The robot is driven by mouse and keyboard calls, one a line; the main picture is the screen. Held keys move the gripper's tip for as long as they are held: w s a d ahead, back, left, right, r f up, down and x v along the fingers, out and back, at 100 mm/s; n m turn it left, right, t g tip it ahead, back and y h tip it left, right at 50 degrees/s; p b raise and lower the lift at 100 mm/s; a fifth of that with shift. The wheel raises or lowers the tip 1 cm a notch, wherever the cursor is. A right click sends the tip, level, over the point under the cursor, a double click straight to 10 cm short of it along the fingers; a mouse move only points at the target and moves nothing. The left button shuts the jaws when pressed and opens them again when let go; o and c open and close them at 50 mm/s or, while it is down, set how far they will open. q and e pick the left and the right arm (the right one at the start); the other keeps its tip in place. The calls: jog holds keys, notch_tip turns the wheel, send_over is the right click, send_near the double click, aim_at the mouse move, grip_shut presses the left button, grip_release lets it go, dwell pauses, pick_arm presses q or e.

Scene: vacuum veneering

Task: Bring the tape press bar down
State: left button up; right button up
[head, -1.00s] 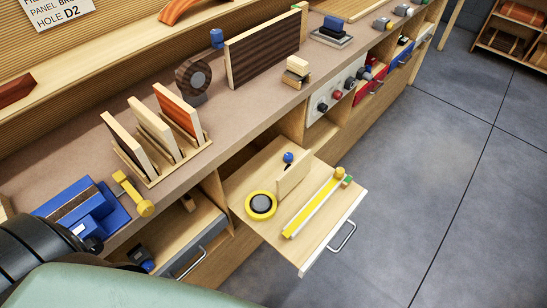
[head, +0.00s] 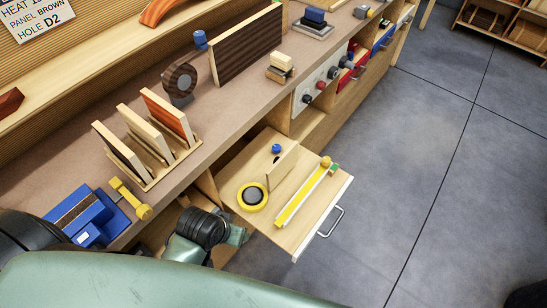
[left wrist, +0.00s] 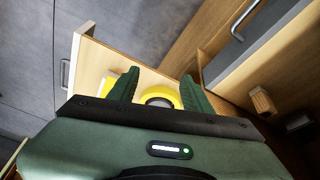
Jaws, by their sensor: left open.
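A pull-out board (head: 300,238) with a white front edge stands out from the bench. On it lie a yellow tape roll (head: 251,196) with a dark centre, an upright wooden piece (head: 282,166), a blue knob (head: 276,149), and a long yellow bar (head: 302,196) with a yellow ball at its far end. I cannot tell for sure which part is the press bar. My left gripper (head: 238,236) is low beside the board's near left side. In the left wrist view its fingers (left wrist: 160,82) are open and empty, with the tape roll (left wrist: 160,92) seen between them. My right gripper is not in view.
A blue clamp-like block (head: 85,215) and a yellow dumbbell-shaped handle (head: 132,198) sit on the bench at left. A rack (head: 160,180) holds upright panels. A board handle (head: 332,222) sticks out at the front. The floor at right is clear.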

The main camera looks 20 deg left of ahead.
pick_arm(q)
jog(key=w+r+n+t+h, duration=0.1)
jog(key=w+r+n+t, duration=0.1)
jog(key=w+r+n, duration=0.45)
jog(key=n+t+h, duration=0.1)
jog(key=n+t, duration=0.2)
jog(key=n, duration=0.5)
send_near(275, 161)
jog(key=w+f, duration=0.1)
jog(key=w, duration=0.1)
jog(key=x, duration=0.7)
jog(key=shift+f, duration=0.3)
jog(key=shift+s+d+m, duration=0.1)
jog(key=shift+m, duration=0.15)
grip_shut()
